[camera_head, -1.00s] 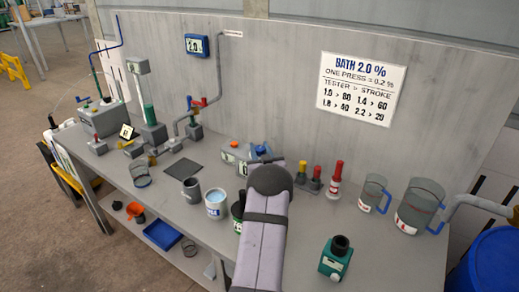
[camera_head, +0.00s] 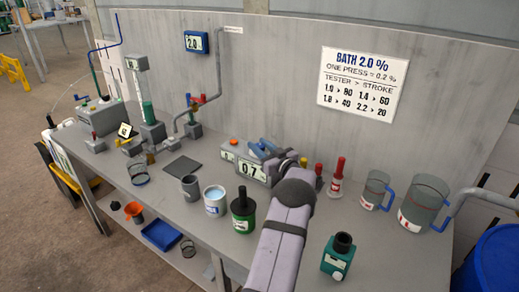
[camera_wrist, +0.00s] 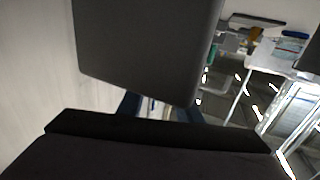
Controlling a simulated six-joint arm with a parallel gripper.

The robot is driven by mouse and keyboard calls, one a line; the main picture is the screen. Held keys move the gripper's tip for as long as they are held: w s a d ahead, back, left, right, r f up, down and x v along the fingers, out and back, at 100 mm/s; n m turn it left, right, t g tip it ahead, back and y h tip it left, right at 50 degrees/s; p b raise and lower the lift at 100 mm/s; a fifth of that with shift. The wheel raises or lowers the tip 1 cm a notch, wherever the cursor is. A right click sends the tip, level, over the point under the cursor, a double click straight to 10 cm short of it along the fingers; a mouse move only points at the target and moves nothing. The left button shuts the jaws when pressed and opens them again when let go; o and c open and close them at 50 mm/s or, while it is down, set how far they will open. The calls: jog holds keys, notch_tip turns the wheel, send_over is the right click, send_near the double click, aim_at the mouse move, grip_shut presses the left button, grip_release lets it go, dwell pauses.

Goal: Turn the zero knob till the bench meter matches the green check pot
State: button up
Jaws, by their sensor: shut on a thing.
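The bench meter (camera_head: 250,168) is a grey box toward the back of the bench, its display reading about 0.7. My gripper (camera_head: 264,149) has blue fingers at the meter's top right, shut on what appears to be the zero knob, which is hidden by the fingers. In the wrist view the blue fingertips (camera_wrist: 160,107) show below a large dark block, and what they hold is unclear. A green pot (camera_head: 336,262) with a dark top and white label stands at the front right; its label is too small to read. A dark green bottle (camera_head: 243,215) stands left of my arm.
A grey cup (camera_head: 190,188) and a white pot of blue liquid (camera_head: 215,207) stand left of the green bottle. A red-topped bottle (camera_head: 337,180) and clear jugs (camera_head: 422,208) stand right of my arm. A sign (camera_head: 361,84) hangs on the back panel.

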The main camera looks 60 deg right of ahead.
jog(key=shift+n+t+y+b, duration=0.6)
jog(key=shift+n+y+b, duration=0.7)
jog(key=shift+y+b, duration=0.6)
jog(key=shift+r+n+y+b, duration=0.1)
jog(key=shift+n+y+b, duration=0.3)
jog(key=shift+y, duration=0.2)
jog(key=o, duration=1)
jog(key=shift+o, duration=0.2)
jog(key=shift+s, duration=0.1)
jog(key=shift+s+a+b, duration=0.2)
jog(key=shift+s+b, duration=0.2)
jog(key=shift+s, duration=1.4)
jog(key=shift+s+a+b, duration=0.15)
jog(key=shift+s+b, duration=0.25)
jog(key=shift+s, duration=1.35)
